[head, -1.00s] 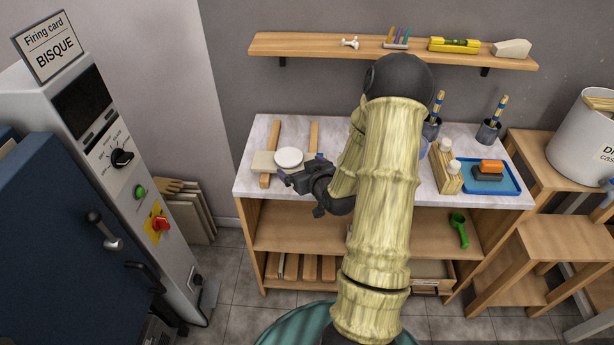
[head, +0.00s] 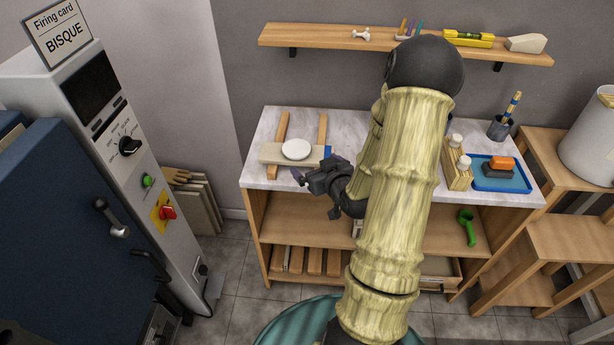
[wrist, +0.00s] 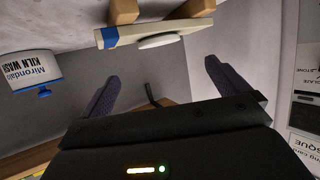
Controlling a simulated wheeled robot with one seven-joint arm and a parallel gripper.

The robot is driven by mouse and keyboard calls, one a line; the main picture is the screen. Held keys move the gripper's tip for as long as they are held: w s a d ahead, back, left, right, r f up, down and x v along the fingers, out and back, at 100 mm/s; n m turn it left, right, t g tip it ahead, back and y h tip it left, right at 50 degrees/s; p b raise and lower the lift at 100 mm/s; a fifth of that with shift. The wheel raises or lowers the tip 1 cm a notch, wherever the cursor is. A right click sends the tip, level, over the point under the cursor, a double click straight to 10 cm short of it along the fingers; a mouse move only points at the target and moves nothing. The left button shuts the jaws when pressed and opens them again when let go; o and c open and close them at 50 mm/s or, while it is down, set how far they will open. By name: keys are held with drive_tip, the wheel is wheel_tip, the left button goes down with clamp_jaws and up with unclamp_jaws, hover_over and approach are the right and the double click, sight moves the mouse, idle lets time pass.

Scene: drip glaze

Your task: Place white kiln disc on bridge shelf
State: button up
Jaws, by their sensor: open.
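The white kiln disc (head: 296,149) lies flat on the bridge shelf (head: 271,153), a pale board with a blue end laid across two wooden strips on the marble worktop. In the wrist view the disc (wrist: 160,41) shows edge-on against the board (wrist: 190,26), beyond the fingertips. My gripper (head: 314,190) is open and empty, in front of and slightly right of the disc, apart from it. In the wrist view nothing is between the two dark fingers (wrist: 161,72).
A kiln wash tub (wrist: 30,68) shows in the wrist view. A wall shelf (head: 330,36) is above. A kiln (head: 70,200) stands at left, with open floor between.

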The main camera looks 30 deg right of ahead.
drive_tip(key=s+a+r+g, duration=0.2)
drive_tip(key=s+a+g, duration=0.3)
drive_tip(key=s+a, duration=0.2)
drive_tip(key=s+a+r+g, duration=0.3)
drive_tip(key=s+a+g, duration=0.3)
drive_tip(key=a, duration=0.4)
drive_tip(key=shift+s+a+n+y, duration=0.3)
drive_tip(key=shift+s+a+y, duration=0.1)
drive_tip(key=shift+s, duration=0.5)
drive_tip(key=shift+c, duration=0.4)
